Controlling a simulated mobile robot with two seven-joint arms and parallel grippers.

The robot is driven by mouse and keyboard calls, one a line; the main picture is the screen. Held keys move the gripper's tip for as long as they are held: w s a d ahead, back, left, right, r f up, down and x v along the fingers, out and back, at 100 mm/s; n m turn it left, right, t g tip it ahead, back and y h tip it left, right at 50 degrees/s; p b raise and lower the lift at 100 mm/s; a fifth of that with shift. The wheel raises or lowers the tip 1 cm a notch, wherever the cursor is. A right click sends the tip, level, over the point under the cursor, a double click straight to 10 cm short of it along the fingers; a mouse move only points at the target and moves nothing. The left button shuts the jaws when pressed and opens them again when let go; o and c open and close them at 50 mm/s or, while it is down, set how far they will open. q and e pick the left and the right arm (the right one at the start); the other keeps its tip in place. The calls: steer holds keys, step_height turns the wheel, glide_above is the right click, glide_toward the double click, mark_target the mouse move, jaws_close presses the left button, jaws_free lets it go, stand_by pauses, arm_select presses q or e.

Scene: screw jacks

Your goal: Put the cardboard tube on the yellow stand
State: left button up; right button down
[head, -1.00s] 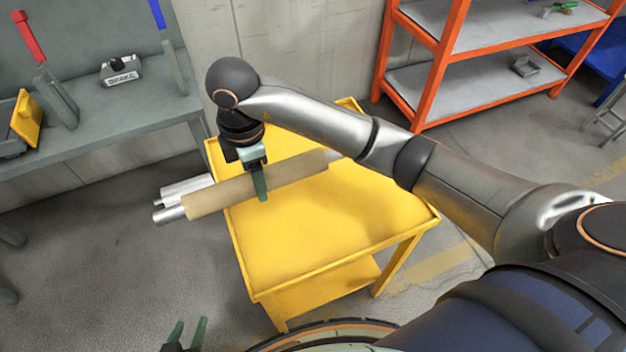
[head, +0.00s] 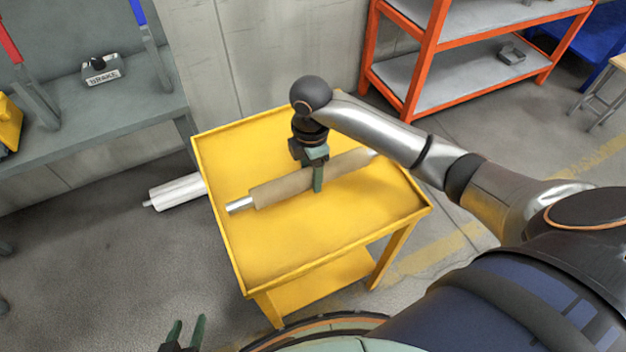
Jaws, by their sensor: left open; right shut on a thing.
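The cardboard tube (head: 282,189) is brown, with silver metal ends showing at both sides. My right gripper (head: 318,186) is shut on it near its middle. The tube lies level over the top of the yellow stand (head: 290,258), a two-level cart with raised rims. I cannot tell whether the tube touches the top or hangs just above it. My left gripper (head: 186,330) is open and empty at the bottom edge of the view, in front of and left of the stand.
A silver roller (head: 178,192) shows beyond the stand's left edge. A grey bench (head: 85,125) with a box marked BRAKE (head: 102,73) stands at the back left. An orange shelf rack (head: 420,75) stands at the back right. The stand's front top is clear.

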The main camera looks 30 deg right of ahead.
arm_select(q)
steer(key=shift+f, duration=0.15)
arm_select(e)
steer(key=shift+d+f, duration=0.15)
steer(key=shift+f, duration=0.7)
steer(key=shift+d+f, duration=0.1)
steer(key=shift+f, duration=0.75)
steer(key=shift+f, duration=0.1)
steer(key=shift+c, duration=0.9)
jaws_free()
steer(key=shift+f, duration=0.1)
steer(key=shift+r, duration=0.4)
step_height(320, 180, up, 11)
steer(key=shift+f+p, duration=0.2)
steer(key=shift+p, duration=0.3)
steer(key=shift+r, duration=0.5)
arm_select(q)
steer(key=shift+s+a+r, duration=0.15)
steer(key=shift+a+r, duration=0.1)
steer(key=shift+a, duration=0.15)
